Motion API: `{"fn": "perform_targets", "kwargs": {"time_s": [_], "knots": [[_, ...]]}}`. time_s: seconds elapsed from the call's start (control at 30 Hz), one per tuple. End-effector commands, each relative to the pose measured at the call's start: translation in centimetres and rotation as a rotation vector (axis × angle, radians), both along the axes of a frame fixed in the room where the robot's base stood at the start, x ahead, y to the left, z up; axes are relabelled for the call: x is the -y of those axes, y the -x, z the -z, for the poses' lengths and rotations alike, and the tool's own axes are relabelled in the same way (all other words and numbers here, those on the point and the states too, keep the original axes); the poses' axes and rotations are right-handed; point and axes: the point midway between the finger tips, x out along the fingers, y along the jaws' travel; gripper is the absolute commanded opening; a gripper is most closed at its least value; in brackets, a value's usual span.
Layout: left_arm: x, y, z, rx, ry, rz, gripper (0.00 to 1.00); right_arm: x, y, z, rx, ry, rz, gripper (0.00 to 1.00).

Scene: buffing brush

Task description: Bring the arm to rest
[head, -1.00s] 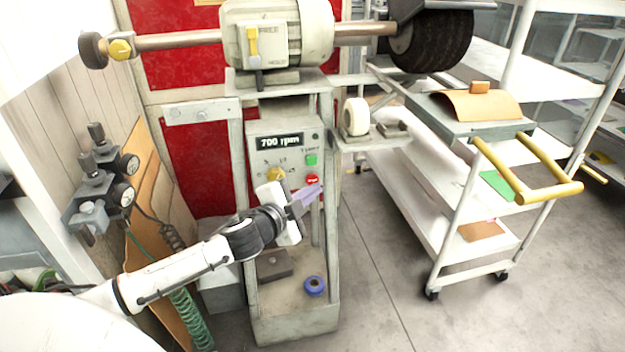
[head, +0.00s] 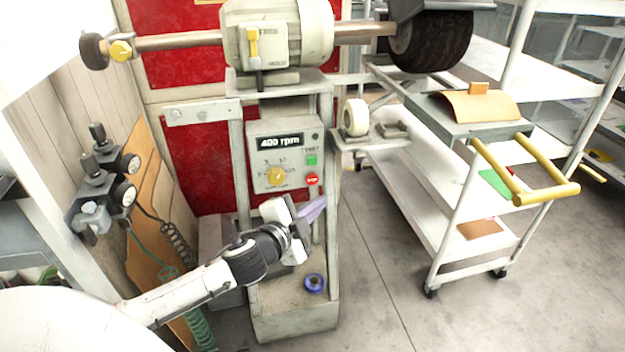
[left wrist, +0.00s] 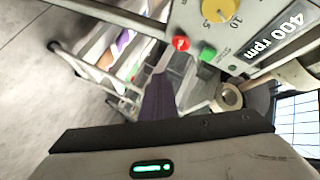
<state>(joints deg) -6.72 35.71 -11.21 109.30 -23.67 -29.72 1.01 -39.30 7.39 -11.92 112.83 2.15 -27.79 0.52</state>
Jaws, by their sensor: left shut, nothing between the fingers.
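My left gripper (head: 314,209) is shut and empty in the head view. It is in front of the buffing machine's stand, a little below the control panel (head: 284,160). The panel has a yellow dial (head: 276,176), a green button (head: 311,160), a red button (head: 312,179) and a display reading 400 rpm (head: 281,141). In the left wrist view the purple-grey fingers (left wrist: 158,98) show, with the red button (left wrist: 181,43), green button (left wrist: 207,53) and yellow dial (left wrist: 217,9) beyond them, apart from the fingers. My right gripper is not in view.
The motor (head: 277,35) and dark brush wheel (head: 432,42) are above. A white cart (head: 440,215) with a yellow handle (head: 545,193) stands right. Gauges (head: 124,193) are on the left. A blue roll (head: 314,283) lies on the stand's base. Open floor (head: 375,290) lies between stand and cart.

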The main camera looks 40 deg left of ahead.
Motion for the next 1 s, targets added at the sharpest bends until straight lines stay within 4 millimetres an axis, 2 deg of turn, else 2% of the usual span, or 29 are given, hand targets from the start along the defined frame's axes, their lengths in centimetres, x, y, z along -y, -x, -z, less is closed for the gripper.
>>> {"fn": "perform_targets", "kwargs": {"time_s": [0.3, 0.37, 0.47, 0.57, 0.6, 0.73, 0.8, 0.9, 1.0], "knots": [[0.1, 0.1, 0.2, -0.004, 0.004, 0.001, 0.00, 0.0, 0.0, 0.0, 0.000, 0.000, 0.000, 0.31], [0.4, 0.5, 1.0, -0.017, 0.021, 0.001, 0.00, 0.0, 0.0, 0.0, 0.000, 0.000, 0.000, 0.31], [1.9, 2.2, 4.0, -0.075, 0.099, 0.001, 0.00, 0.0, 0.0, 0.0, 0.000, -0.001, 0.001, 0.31], [4.6, 5.7, 8.7, -0.173, 0.236, -0.008, 0.00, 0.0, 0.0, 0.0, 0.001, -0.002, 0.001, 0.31], [6.0, 7.4, 10.8, -0.218, 0.303, -0.016, 0.00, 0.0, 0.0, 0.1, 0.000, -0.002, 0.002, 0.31], [10.5, 13.9, 16.5, -0.364, 0.529, -0.061, 0.00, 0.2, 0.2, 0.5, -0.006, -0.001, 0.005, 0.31], [12.8, 17.2, 18.7, -0.433, 0.641, -0.095, 0.00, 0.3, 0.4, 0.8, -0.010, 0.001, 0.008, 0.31], [15.5, 21.3, 20.8, -0.510, 0.776, -0.145, 0.00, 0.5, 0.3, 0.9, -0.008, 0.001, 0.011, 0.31], [17.4, 24.0, 21.9, -0.559, 0.869, -0.185, 0.00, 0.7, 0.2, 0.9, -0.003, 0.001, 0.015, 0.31]]}}
